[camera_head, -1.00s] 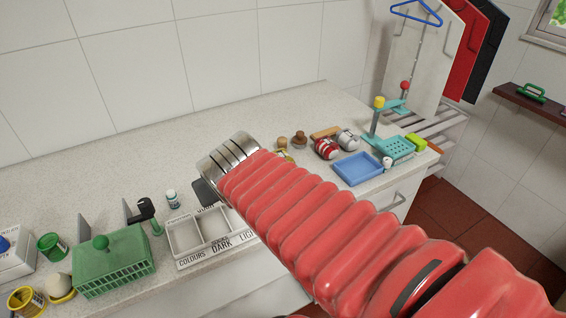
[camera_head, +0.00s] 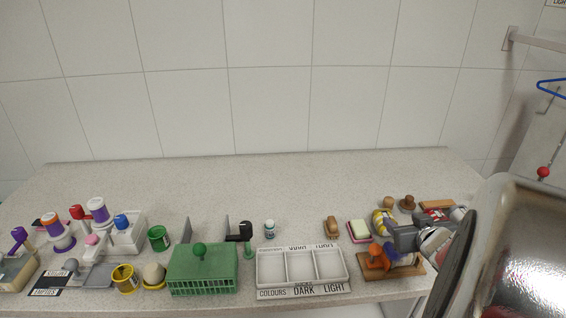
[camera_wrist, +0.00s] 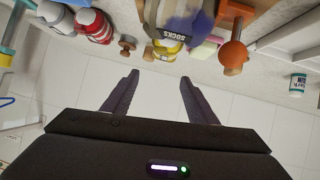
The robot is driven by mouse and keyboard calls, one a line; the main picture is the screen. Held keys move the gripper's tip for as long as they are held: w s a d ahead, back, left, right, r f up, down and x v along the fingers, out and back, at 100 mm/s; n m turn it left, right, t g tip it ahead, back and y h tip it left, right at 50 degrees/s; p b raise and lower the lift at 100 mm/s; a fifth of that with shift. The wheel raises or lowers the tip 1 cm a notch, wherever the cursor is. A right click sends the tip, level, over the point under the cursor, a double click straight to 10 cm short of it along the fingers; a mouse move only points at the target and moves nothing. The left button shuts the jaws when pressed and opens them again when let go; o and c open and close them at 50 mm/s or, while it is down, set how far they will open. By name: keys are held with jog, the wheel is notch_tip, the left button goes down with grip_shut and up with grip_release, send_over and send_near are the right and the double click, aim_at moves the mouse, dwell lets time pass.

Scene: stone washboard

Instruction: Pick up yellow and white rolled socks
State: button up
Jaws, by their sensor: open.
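The yellow and white rolled socks (camera_head: 381,221) lie on the counter at the right in the head view, partly hidden by a grey piece in front of them. They also show in the wrist view (camera_wrist: 166,47), just beyond my fingertips and near the middle. In the head view my arm covers the right edge, and I cannot clearly make out the fingers.
An orange-knobbed wooden piece (camera_wrist: 233,53) stands right of the socks in the wrist view. Red and white rolled socks (camera_wrist: 93,26) and a wooden knob (camera_wrist: 127,45) are left. A three-part tray (camera_head: 301,268) and green basket (camera_head: 203,270) stand further left in the head view. The back counter is clear.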

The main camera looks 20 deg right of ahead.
jog(key=shift+s+d+f+y, duration=0.25)
jog(key=shift+s+f+y, duration=0.25)
jog(key=shift+s+f, duration=0.5)
jog(key=shift+s+a+f+t+y, duration=0.1)
jog(key=shift+s+f+t+y, duration=0.1)
jog(key=shift+f+t+y, duration=0.15)
jog(key=shift+x, duration=4.35)
jog(key=shift+x, duration=2.6)
jog(key=shift+r, duration=0.15)
jog(key=shift+c, duration=0.3)
jog(key=c, duration=0.8)
